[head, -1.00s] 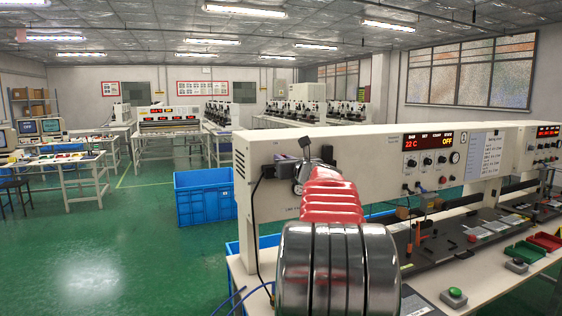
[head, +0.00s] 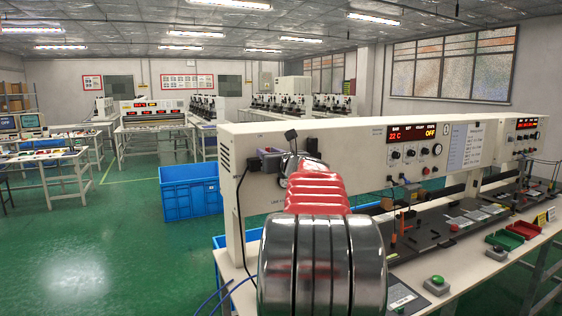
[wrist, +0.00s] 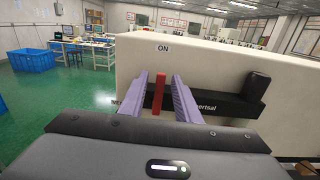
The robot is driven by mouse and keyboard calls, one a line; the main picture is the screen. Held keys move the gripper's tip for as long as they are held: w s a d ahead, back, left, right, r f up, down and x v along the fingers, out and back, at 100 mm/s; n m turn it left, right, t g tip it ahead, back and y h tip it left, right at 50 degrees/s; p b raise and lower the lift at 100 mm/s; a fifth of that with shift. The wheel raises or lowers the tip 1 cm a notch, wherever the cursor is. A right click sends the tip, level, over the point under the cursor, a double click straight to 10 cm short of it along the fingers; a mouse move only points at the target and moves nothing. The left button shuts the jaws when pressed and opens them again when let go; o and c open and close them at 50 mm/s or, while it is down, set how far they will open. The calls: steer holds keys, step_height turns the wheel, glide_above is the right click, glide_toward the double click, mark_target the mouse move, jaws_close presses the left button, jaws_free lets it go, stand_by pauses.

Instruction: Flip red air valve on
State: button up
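The red valve lever (wrist: 159,94) stands upright in the wrist view, in front of a black bar (wrist: 225,104) on the cream panel (wrist: 225,65). In the head view, my red and silver arm reaches to the panel's left end (head: 226,160) and hides the lever.
Below the panel is a workbench (head: 470,262) with tools, red and green trays (head: 504,240) and a green button (head: 437,281). A blue crate (head: 190,193) stands on the floor left of the panel. The green floor (head: 110,240) at left is clear.

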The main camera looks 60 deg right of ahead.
steer(key=v, duration=1.2)
steer(key=shift+s, duration=0.25)
steer(key=shift+a+f, duration=0.1)
steer(key=shift+f, duration=0.05)
steer(key=w+a+f+n+g+y, duration=0.1)
steer(key=w+a+f+n+y, duration=0.25)
steer(key=a+n, duration=0.55)
steer(key=w+a+f+n+g+y, duration=0.1)
steer(key=w+a+f+n+y, duration=0.25)
steer(key=a, duration=1.05)
steer(key=w+a+f+n+g+y, duration=0.1)
steer(key=w+a+f+n+y, duration=0.15)
steer(key=a+f+n, duration=0.65)
steer(key=s+a+f+n+g+y, duration=0.1)
steer(key=s+a+f+n+g, duration=0.15)
steer(key=s+a+n, duration=0.45)
steer(key=s+a+f+n+g+y, duration=0.1)
steer(key=s+a+f+n+g, duration=0.2)
steer(key=a, duration=0.7)
steer(key=s+a+f+n+g+h, duration=0.1)
steer(key=s+a+f+n, duration=0.3)
steer(key=s+n, duration=0.5)
steer(key=shift+f+n+h, duration=0.65)
steer(key=shift+f+n, duration=0.3)
steer(key=shift+f, duration=0.2)
